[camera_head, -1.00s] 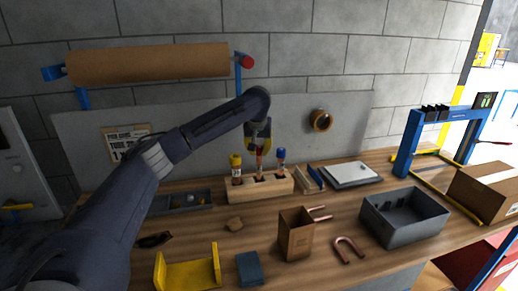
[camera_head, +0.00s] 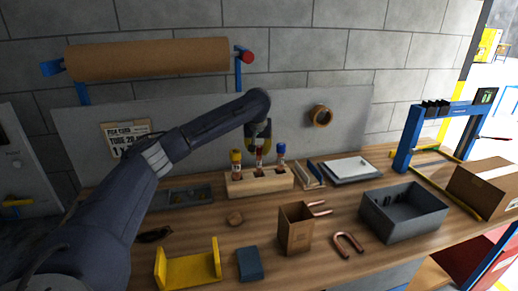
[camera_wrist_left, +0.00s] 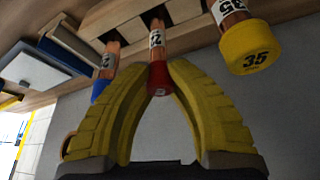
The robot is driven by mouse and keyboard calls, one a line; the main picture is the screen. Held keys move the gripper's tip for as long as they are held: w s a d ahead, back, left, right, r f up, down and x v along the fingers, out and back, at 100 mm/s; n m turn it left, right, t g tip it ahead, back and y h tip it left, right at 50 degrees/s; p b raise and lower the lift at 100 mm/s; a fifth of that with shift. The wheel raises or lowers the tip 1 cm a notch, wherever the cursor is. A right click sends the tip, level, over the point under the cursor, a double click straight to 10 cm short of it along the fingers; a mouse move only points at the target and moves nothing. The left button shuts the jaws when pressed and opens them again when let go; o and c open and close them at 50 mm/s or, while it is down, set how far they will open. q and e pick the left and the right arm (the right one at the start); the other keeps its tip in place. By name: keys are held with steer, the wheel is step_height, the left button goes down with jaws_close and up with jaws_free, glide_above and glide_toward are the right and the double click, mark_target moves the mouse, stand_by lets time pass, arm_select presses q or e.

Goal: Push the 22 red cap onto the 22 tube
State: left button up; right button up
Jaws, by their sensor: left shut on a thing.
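The red cap (camera_wrist_left: 159,80) is between the yellow fingers of my left gripper (camera_wrist_left: 158,72), which is shut on it. In the wrist view the cap sits at the end of the copper 22 tube (camera_wrist_left: 157,42), in line with it. I cannot tell how deep it sits. In the head view my left gripper (camera_head: 259,147) is over the middle slot of the wooden rack (camera_head: 237,187), where the 22 tube stands. A yellow cap marked 35 (camera_head: 236,156) and a blue cap (camera_head: 281,151) top the neighbouring tubes. My right gripper is out of view.
The grey bin (camera_head: 432,221), cardboard box (camera_head: 297,243), copper U-bend (camera_head: 349,244), blue block (camera_head: 250,264) and yellow holder (camera_head: 188,272) stand in front. A clipboard (camera_head: 351,170) lies right of the rack. The capped tubes stand close on both sides of my fingers.

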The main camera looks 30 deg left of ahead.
arm_select(q)
steer(key=shift+f, duration=0.2)
steer(key=o, duration=0.8)
steer(key=shift+c, duration=0.2)
steer(key=shift+r, duration=0.1)
steer(key=v, duration=1.1)
steer(key=shift+s+r, duration=0.25)
steer(key=shift+r, duration=0.05)
